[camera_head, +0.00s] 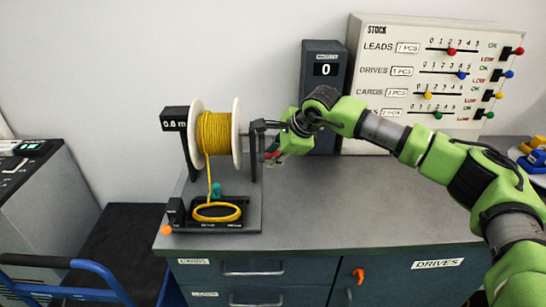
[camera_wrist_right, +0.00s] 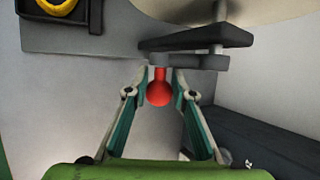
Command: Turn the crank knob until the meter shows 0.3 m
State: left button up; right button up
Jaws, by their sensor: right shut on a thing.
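The spool (camera_head: 216,135) of yellow cord stands between white flanges on a dark frame at the table's left side. The meter (camera_head: 174,119) on the frame's left post appears to read 0.6 m. The crank (camera_head: 258,128) is on the spool's right side. Its red crank knob (camera_wrist_right: 158,92) sits between the fingers of my right gripper (camera_wrist_right: 158,84) in the wrist view. In the head view my right gripper (camera_head: 274,152) is beside the crank, shut on the knob and partly hiding it. My left gripper is out of view.
A loop of yellow cord (camera_head: 216,212) lies on the spool's base. A dark box (camera_head: 324,66) showing 0 and a STOCK board (camera_head: 428,75) with sliders stand behind my right arm. The grey tabletop (camera_head: 340,205) is clear to the right of the spool.

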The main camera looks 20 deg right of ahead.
jog(key=shift+w+d+r, duration=0.1)
jog(key=shift+w, duration=0.15)
jog(key=w, duration=0.2)
jog(key=shift+w+d+f+b, duration=0.3)
jog(key=shift+d, duration=0.05)
dwell(0.4)
jog(key=shift+w+d+r, duration=0.1)
jog(key=shift+w+d, duration=0.1)
jog(key=shift+w, duration=0.45)
jog(key=shift+w+d+r, duration=0.1)
jog(key=shift+w+d, duration=0.05)
jog(key=shift+w, duration=0.45)
jog(key=shift+w+r, duration=0.1)
